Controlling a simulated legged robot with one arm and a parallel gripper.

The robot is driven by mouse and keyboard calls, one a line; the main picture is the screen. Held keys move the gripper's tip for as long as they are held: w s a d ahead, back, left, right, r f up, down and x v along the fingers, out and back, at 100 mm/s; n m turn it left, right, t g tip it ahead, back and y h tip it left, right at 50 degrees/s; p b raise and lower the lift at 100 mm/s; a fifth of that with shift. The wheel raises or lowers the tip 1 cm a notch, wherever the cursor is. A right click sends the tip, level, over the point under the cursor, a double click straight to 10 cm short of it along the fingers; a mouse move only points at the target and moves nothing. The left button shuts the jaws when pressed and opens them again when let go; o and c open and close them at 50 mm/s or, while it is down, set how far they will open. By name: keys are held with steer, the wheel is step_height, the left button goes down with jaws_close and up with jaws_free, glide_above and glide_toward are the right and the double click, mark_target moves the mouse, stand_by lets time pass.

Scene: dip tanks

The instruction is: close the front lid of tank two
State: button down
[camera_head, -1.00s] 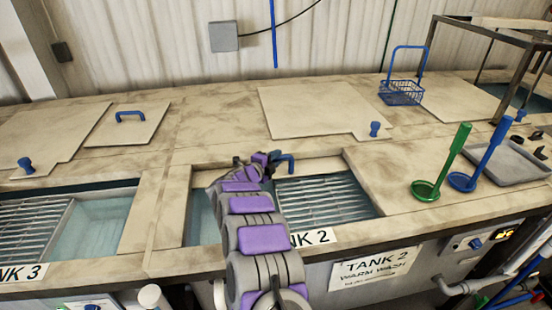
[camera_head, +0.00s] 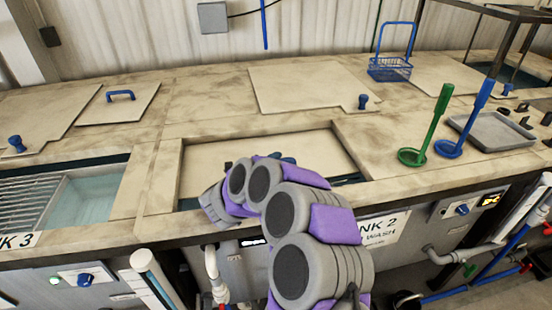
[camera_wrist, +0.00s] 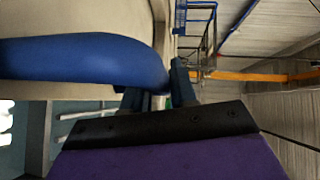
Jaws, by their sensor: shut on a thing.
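The front lid (camera_head: 225,155) of tank two is a beige panel lying across most of the tank two opening in the head view. A thin dark gap (camera_head: 347,181) shows at its front right edge. Its blue handle (camera_head: 288,159) is mostly hidden behind my arm. In the wrist view the blue handle (camera_wrist: 85,60) is large and close, with the beige lid (camera_wrist: 70,18) beside it. My gripper (camera_wrist: 157,96) is shut on this handle; its fingertips are partly hidden there. The tank two label is partly covered by my arm.
Tank three's opening (camera_head: 90,197) is open at left. A closed rear lid (camera_head: 300,85) with a blue knob lies behind. Green (camera_head: 427,130) and blue (camera_head: 468,122) ladles, a grey tray (camera_head: 492,131) and a blue basket (camera_head: 390,69) stand to the right.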

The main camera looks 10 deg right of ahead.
steer(key=shift+s+a+f, duration=0.15)
steer(key=shift+s+a, duration=0.15)
steer(key=c, duration=1.3)
jaws_free()
steer(key=shift+a, duration=0.1)
steer(key=o, duration=0.3)
steer(key=shift+a, duration=0.5)
